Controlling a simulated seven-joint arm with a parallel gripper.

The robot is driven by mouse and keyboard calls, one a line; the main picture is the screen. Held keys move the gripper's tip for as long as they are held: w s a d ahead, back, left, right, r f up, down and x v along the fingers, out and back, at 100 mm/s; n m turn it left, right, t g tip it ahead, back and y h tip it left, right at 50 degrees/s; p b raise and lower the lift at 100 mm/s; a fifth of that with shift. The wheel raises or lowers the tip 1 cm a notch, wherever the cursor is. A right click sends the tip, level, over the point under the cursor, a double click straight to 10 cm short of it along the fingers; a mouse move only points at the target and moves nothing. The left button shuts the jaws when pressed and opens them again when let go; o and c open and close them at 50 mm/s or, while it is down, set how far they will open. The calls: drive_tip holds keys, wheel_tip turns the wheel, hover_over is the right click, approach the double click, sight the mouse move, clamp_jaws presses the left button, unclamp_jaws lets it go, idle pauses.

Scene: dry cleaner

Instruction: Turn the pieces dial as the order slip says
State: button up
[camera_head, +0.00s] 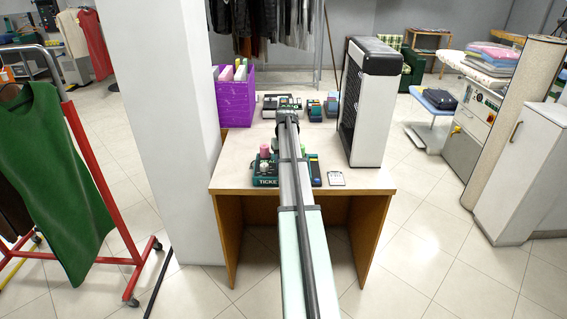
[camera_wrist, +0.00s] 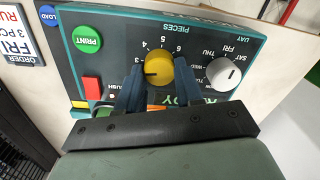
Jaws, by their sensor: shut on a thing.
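The ticket machine (camera_head: 265,181) is a dark green box near the front of the table, partly hidden behind my arm. Its panel (camera_wrist: 118,40) fills much of the wrist view. The yellow pieces dial (camera_wrist: 159,68) sits between the two fingers of my gripper (camera_wrist: 158,82), which is shut on it. The dial's dark mark points left, near the 3; a finger partly covers that side. The white day dial (camera_wrist: 223,74) is to the right, its mark pointing up. The order slip (camera_wrist: 20,38) reads ORDER, FRI and 3 PC, cut off at the edge; it also lies right of the machine (camera_head: 336,178).
A green PRINT button (camera_wrist: 87,39), a blue LOAD button (camera_wrist: 48,15) and a red button (camera_wrist: 92,88) are near the dial. A tall black and white unit (camera_head: 372,110) stands at the table's right, a purple file box (camera_head: 236,98) at its back left.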

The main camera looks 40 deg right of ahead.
drive_tip(key=shift+m, duration=0.6)
drive_tip(key=o, duration=1)
drive_tip(key=shift+o, duration=0.2)
drive_tip(key=shift+r, duration=0.1)
wheel_tip(320, 180, up, 14)
drive_tip(key=shift+s+d, duration=0.15)
drive_tip(key=shift+d, duration=0.05)
drive_tip(key=shift+f, duration=0.2)
